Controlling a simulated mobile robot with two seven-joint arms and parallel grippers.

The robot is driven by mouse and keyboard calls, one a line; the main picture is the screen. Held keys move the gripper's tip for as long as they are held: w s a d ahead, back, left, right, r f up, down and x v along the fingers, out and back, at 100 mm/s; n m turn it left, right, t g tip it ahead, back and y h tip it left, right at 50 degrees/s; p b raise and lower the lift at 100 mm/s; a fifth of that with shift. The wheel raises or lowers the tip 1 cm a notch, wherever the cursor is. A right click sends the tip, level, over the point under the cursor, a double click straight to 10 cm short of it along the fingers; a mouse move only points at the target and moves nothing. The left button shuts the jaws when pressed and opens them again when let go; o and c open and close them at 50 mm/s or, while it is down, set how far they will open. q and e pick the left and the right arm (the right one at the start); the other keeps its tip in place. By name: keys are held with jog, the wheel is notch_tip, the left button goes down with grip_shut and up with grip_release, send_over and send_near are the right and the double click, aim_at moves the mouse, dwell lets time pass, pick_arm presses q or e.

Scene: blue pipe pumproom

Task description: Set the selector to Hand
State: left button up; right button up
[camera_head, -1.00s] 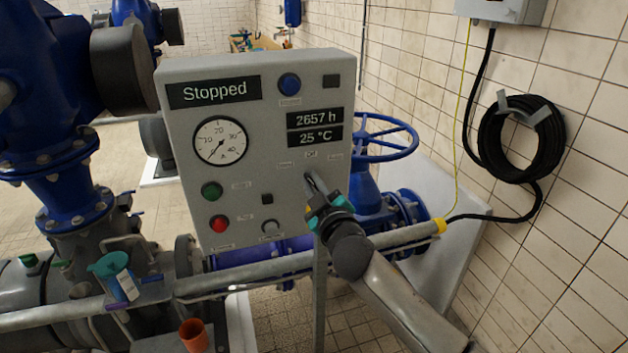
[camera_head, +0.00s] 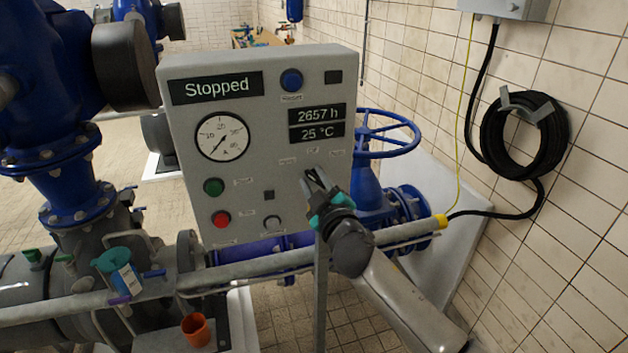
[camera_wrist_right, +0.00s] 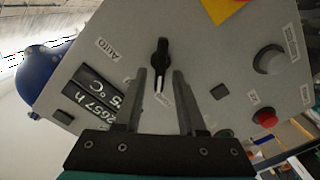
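The selector (camera_wrist_right: 160,64) is a black knob with a white pointer line on the grey panel (camera_head: 255,150). In the right wrist view its line points down the picture, towards a label partly hidden near the fingers; an AUTO label (camera_wrist_right: 102,46) sits to its left. I cannot read a Hand label. My right gripper (camera_wrist_right: 161,78) is open, one finger on each side of the knob's lower end, with gaps visible on both sides. In the head view the right gripper (camera_head: 316,182) is at the panel's lower right and hides the knob. My left gripper is not in view.
The panel display (camera_head: 217,87) reads Stopped. A green button (camera_head: 214,186) and a red button (camera_head: 221,218) are on its lower left. A blue handwheel (camera_head: 390,135) stands behind its right edge. A grey pipe (camera_head: 260,268) runs below. An orange cup (camera_head: 196,329) stands lower left.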

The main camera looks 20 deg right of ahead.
jog(key=shift+o, duration=0.2)
jog(key=s+b, duration=0.1)
jog(key=s, duration=1.4)
jog(key=shift+d+b, duration=0.25)
jog(key=shift+b, duration=0.15)
jog(key=shift+s, duration=0.1)
